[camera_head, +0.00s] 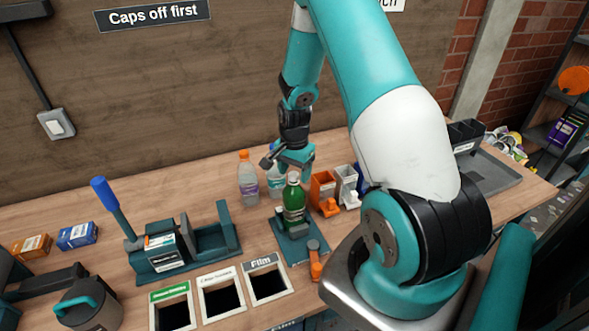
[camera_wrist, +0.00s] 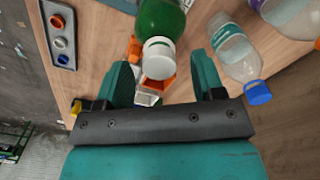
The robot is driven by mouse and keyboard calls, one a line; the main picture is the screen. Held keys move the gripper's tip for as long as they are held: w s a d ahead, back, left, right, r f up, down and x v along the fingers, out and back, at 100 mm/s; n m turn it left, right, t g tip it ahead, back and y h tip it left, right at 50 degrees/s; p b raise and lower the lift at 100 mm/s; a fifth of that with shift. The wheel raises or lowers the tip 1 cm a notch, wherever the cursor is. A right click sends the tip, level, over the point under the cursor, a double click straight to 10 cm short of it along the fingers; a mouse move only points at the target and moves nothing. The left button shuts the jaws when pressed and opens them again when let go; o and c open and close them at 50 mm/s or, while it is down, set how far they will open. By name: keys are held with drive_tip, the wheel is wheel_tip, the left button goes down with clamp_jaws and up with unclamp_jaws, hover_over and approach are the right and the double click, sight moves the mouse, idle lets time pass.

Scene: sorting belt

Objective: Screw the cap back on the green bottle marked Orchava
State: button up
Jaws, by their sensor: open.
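The green bottle (camera_head: 293,207) stands upright on a teal fixture (camera_head: 300,247) at the front middle of the bench. Its label is too small to read. A pale white piece tops it; in the wrist view this looks like a white cap (camera_wrist: 158,57) at the end of the green bottle (camera_wrist: 160,18), though I cannot tell whether it is screwed on. My gripper (camera_head: 291,163) is just above and behind the bottle top. In the wrist view my gripper (camera_wrist: 164,84) is open, with the white cap ahead of and between its fingers, not clasped.
A clear bottle with an orange cap (camera_head: 248,180) and a blue-capped bottle (camera_wrist: 235,52) stand close by. Orange (camera_head: 324,192) and white bins stand to the right. A grey strip (camera_wrist: 60,33) holds orange, white and blue round pieces. Framed openings (camera_head: 222,297) lie in front.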

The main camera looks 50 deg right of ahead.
drive_tip(key=shift+c, duration=0.3)
drive_tip(key=c, duration=0.9)
drive_tip(key=m, duration=0.5)
drive_tip(key=shift+c, duration=0.2)
drive_tip(key=m, duration=0.5)
drive_tip(key=shift+w, duration=0.15)
drive_tip(key=m, duration=0.5)
drive_tip(key=shift+m, duration=0.3)
